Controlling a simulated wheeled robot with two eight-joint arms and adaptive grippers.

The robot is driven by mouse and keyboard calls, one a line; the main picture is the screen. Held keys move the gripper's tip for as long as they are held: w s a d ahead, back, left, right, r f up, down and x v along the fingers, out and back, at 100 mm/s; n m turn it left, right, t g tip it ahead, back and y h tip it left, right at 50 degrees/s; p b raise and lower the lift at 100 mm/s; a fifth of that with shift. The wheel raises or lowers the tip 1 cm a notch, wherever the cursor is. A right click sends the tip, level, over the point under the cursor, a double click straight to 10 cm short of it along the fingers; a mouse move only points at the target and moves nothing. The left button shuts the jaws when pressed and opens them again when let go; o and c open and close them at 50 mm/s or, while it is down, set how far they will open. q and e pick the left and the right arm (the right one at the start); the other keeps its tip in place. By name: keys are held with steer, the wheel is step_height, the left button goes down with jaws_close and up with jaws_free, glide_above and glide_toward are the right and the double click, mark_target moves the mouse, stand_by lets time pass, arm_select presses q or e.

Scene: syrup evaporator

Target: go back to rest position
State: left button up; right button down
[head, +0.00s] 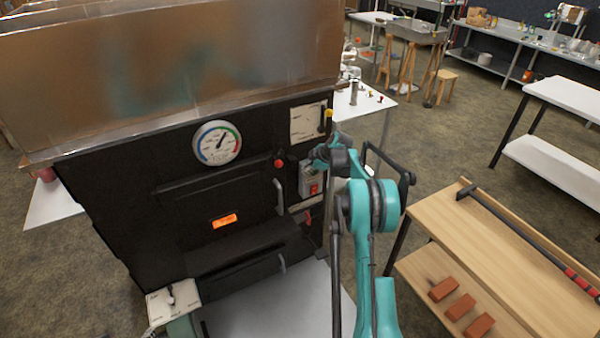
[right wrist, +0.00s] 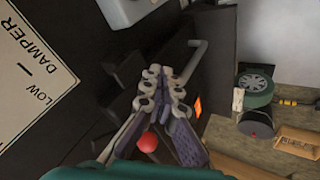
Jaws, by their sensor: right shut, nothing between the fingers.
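My right arm (head: 362,215) reaches up from the bottom of the head view to the right side of the black evaporator (head: 150,215). My right gripper (head: 323,157) is small and partly hidden there, in front of the machine near a grey switch box (head: 312,180) with a red switch. In the right wrist view its fingers (right wrist: 165,75) are closed together with nothing between them. A red ball knob (right wrist: 148,142) shows beside the fingers; I cannot tell whether they touch. The damper plate (right wrist: 32,75) lies to the left. My left gripper is not in view.
A round gauge (head: 217,143) and a metal pan (head: 170,75) top the evaporator front. A wooden bench (head: 500,250) with a long-handled tool (head: 530,242) and red bricks (head: 460,306) stands to the right. A white shelf table (head: 565,98) is farther right. Floor between is open.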

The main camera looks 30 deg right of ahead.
steer(key=shift+s+d+r, duration=0.25)
steer(key=shift+s+r, duration=0.05)
steer(key=shift+r, duration=0.25)
steer(key=s+a+r+m+h, duration=0.1)
steer(key=s+a+r+m, duration=0.5)
steer(key=s+a+r, duration=1.2)
steer(key=s+a+f+m, duration=0.2)
steer(key=s+a, duration=0.2)
steer(key=s, duration=0.4)
steer(key=s+a+f+m, duration=0.2)
steer(key=s+a, duration=0.1)
steer(key=s, duration=0.5)
steer(key=s+a+f+m+h, duration=0.1)
steer(key=s+a, duration=0.3)
steer(key=s, duration=0.4)
steer(key=shift+s+a+f+m, duration=0.15)
steer(key=shift+a+f+m, duration=0.2)
steer(key=shift+f+m, duration=0.3)
steer(key=shift+s+r, duration=0.1)
steer(key=shift+r, duration=0.05)
